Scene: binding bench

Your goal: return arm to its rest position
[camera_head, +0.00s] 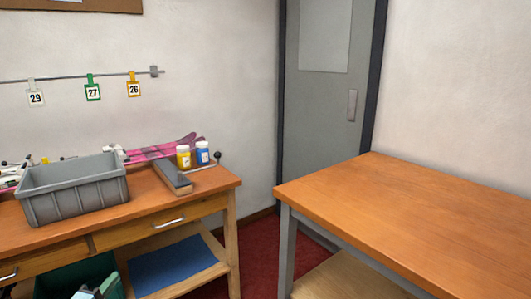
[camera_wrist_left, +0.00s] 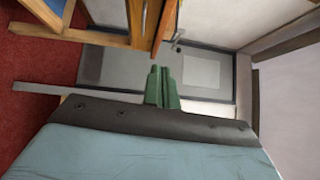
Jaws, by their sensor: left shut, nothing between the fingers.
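The rest of the left arm is out of the head view. My right gripper and right arm are in neither view.
A grey bin (camera_head: 75,200), two small jars (camera_head: 193,155) and a dark bar (camera_head: 173,178) stand on the bench. A green container (camera_head: 62,277) and blue sheet (camera_head: 166,266) are below. A bare table (camera_head: 430,220) stands right; red floor (camera_head: 262,262) lies between.

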